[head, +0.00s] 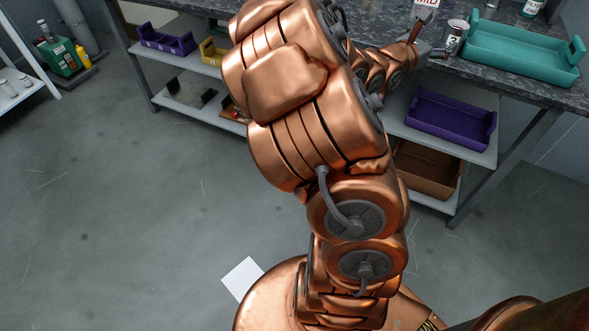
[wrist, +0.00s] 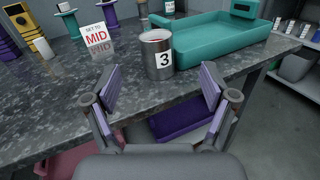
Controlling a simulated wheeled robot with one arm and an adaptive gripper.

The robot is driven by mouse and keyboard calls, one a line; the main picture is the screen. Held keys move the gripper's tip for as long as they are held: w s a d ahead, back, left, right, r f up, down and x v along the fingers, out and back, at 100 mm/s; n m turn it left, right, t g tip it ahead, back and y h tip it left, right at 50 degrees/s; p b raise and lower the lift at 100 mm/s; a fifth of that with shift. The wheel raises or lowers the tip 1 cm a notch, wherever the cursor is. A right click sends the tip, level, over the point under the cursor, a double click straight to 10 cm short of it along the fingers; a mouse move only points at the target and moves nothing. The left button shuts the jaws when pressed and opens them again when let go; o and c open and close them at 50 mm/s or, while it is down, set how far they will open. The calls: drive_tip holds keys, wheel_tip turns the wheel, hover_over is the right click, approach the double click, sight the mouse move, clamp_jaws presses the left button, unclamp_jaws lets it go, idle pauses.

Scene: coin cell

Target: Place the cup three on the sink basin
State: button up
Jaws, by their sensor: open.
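Cup three is a metal cup (wrist: 158,57) with a white label reading 3. It stands upright on the dark speckled worktop (wrist: 60,110) near the front edge. It also shows in the head view (head: 455,36), just right of my gripper. My gripper (wrist: 163,82) is open in the wrist view, its two purple-padded fingers spread wide with nothing between them. The cup lies ahead of the fingertips and apart from them. My gripper shows small and partly hidden in the head view. No sink basin can be made out for certain.
A teal tray (wrist: 195,50) stands right behind the cup, close to it. A white "SET TO MID" sign (wrist: 97,40) stands to the cup's left. A purple bin (head: 451,128) and a brown bin (head: 422,175) sit on shelves below the worktop.

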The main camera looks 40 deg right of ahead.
drive_tip(key=s+a+m+g+y, duration=0.2)
drive_tip(key=s+a+m+g, duration=0.1)
drive_tip(key=a+m, duration=0.4)
drive_tip(key=s+a+m+g+y, duration=0.2)
drive_tip(key=s+a+m, duration=0.2)
drive_tip(key=a+m, duration=0.2)
drive_tip(key=a+f+m+y, duration=0.1)
drive_tip(key=a+f+y, duration=0.3)
drive_tip(key=a, duration=0.9)
drive_tip(key=s+a+f+m+t+y, duration=0.1)
drive_tip(key=a+f+y, duration=0.3)
drive_tip(key=a, duration=0.9)
drive_tip(key=a+f+m+t+y, duration=0.1)
drive_tip(key=a+f+y, duration=0.3)
drive_tip(key=a, duration=1)
drive_tip(key=shift+s+f+m+y, duration=0.3)
drive_tip(key=shift+m+y, duration=0.3)
drive_tip(key=shift+y, duration=0.5)
